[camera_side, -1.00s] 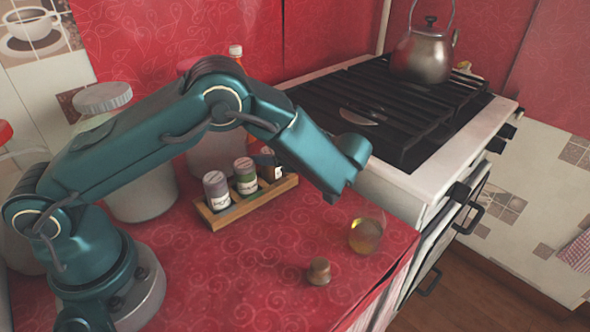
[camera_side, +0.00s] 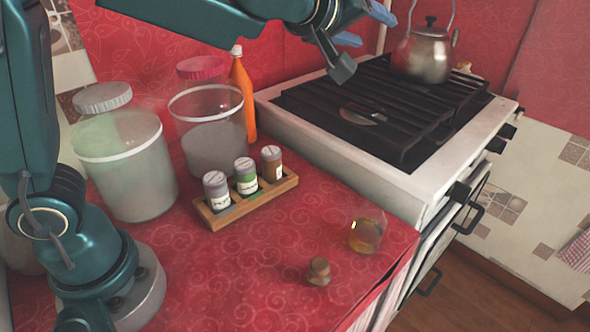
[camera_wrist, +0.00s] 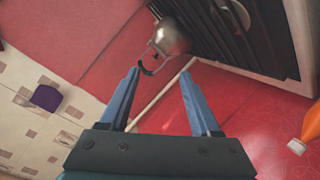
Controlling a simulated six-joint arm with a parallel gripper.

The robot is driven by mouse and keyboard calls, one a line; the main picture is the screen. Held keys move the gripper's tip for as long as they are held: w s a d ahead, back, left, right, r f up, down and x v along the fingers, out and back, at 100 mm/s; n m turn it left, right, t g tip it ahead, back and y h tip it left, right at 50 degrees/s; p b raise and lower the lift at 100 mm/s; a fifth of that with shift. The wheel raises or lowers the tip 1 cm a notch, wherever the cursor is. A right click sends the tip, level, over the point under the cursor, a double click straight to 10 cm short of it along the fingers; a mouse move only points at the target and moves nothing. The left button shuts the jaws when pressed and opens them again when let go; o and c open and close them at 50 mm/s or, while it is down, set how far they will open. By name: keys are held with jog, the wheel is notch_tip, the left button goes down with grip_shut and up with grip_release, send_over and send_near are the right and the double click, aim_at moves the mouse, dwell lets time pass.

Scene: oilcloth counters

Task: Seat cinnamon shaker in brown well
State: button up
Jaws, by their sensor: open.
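A wooden rack (camera_side: 225,221) on the red counter holds three white-lidded shakers in a row. The brown one, which looks like the cinnamon shaker (camera_side: 271,164), stands upright in the right-hand compartment. A green shaker (camera_side: 246,177) is in the middle and a grey-purple one (camera_side: 217,191) at the left. My gripper (camera_side: 366,26) is raised high above the stove's back left side, well away from the rack. In the wrist view my gripper (camera_wrist: 160,73) has its blue fingers apart with nothing between them.
Large jars (camera_side: 128,170) and an orange bottle (camera_side: 242,95) stand behind the rack. A glass with amber liquid (camera_side: 366,234) and a small cork-like piece (camera_side: 318,271) are near the counter's front right. A kettle (camera_side: 422,58) sits on the stove (camera_side: 375,110). The front counter is mostly clear.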

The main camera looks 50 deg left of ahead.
jog(key=s+d+m+g+h, duration=0.1)
jog(key=s+d+m+h, duration=0.3)
jog(key=s, duration=0.3)
jog(key=s+a+f+m+g+y, duration=0.1)
jog(key=s+a+f+g, duration=0.1)
jog(key=s+f, duration=0.2)
jog(key=s+a+f+m+g+y, duration=0.1)
jog(key=s+f, duration=0.4)
jog(key=s, duration=0.5)
jog(key=s+a+f+m+g+y, duration=0.1)
jog(key=s+a+f+g, duration=0.3)
jog(key=s, duration=0.4)
jog(key=shift+a+f+m+g, duration=0.15)
jog(key=shift+a+m+g, duration=0.25)
jog(key=shift+m, duration=0.5)
